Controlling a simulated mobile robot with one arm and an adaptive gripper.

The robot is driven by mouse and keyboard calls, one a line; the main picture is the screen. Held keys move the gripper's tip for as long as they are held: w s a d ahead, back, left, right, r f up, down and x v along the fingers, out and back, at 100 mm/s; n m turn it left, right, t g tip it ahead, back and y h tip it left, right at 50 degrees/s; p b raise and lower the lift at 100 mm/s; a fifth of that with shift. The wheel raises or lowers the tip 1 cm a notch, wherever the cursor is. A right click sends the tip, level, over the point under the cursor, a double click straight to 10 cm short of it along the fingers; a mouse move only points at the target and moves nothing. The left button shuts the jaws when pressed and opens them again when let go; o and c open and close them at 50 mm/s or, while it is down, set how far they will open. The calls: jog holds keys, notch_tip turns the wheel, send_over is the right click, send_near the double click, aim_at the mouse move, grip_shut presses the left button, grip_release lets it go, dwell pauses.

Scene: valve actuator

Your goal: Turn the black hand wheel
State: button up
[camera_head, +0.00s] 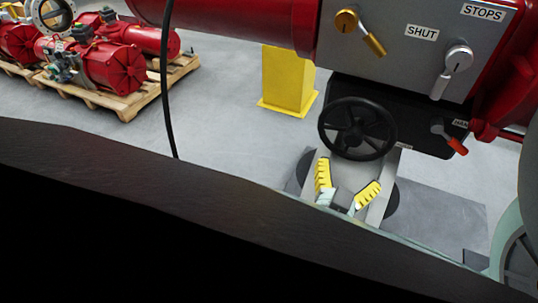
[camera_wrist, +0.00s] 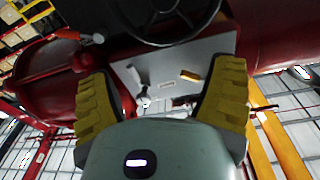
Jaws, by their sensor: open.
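The black hand wheel (camera_head: 357,129) is a spoked round wheel on the underside of the red and grey valve actuator, at right in the head view. In the wrist view its rim (camera_wrist: 158,40) shows at the top, cut off by the frame edge. My gripper (camera_head: 345,184) has yellow ribbed fingers, spread apart and empty. It is just below the wheel in the head view, and no contact shows. In the wrist view the two fingers of my gripper (camera_wrist: 162,88) stand apart, with the wheel beyond their tips.
The grey panel (camera_head: 400,62) above the wheel carries a brass lever (camera_head: 360,32) and a silver lever (camera_head: 452,70). A red-handled lever (camera_head: 450,139) sits right of the wheel. A yellow post (camera_head: 287,80) stands behind. Red actuators lie on pallets (camera_head: 125,95) at far left.

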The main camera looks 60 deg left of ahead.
aim_at(353, 141)
jog(key=shift+g, duration=0.5)
jog(key=w+a+f+p, duration=0.1)
jog(key=w+a, duration=0.1)
jog(key=w, duration=0.1)
jog(key=w+a+f+p, duration=0.1)
jog(key=w+a, duration=0.2)
jog(key=w, duration=0.1)
jog(key=w+a+f+p, duration=0.1)
jog(key=w+a, duration=0.1)
jog(key=w, duration=0.1)
jog(key=shift+w+a, duration=0.25)
jog(key=shift+a, duration=0.05)
jog(key=shift+p+x, duration=0.3)
jog(key=shift+x, duration=0.95)
jog(key=shift+f, duration=0.2)
